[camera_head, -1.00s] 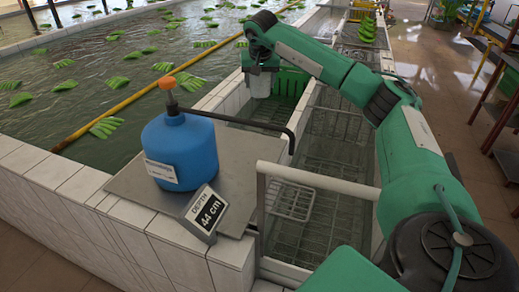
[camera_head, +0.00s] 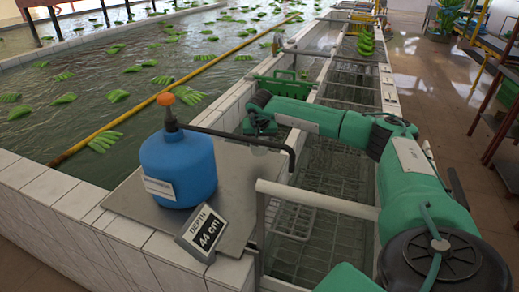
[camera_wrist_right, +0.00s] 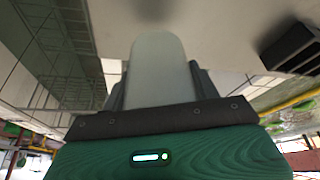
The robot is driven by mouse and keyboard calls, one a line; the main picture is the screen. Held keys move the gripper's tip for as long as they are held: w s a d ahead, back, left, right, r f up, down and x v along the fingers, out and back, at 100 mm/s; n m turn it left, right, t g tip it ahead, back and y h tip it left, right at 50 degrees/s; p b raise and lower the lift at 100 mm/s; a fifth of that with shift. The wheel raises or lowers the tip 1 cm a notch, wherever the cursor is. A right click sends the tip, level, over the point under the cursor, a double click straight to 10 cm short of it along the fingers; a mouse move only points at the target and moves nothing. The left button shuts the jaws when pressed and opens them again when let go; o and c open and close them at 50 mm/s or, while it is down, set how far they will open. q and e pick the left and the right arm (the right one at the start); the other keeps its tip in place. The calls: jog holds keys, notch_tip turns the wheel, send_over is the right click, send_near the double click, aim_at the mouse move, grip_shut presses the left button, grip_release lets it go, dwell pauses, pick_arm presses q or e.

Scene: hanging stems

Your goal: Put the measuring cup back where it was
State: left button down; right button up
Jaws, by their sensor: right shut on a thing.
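My right gripper (camera_head: 262,130) is shut on the measuring cup (camera_head: 259,149), a pale translucent vessel. In the head view only a little of the cup shows below the jaws, by the inner edge of the trough and near the black bent pipe. Whether it touches anything there I cannot tell. In the right wrist view the cup (camera_wrist_right: 156,65) stands between the two dark fingers, in front of a smooth grey surface. My left gripper is not in view.
The black pipe (camera_head: 225,133) crosses above the plate's far side. A green crate (camera_head: 276,87) sits in the trough beyond. The plate's right part is clear.

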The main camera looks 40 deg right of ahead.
aim_at(260, 151)
notch_tip(260, 151, down, 4)
jog(key=shift+f+p, duration=0.25)
jog(key=shift+p, duration=0.25)
jog(key=shift+f, duration=0.2)
jog(key=o, duration=1.3)
jog(key=shift+c, duration=0.2)
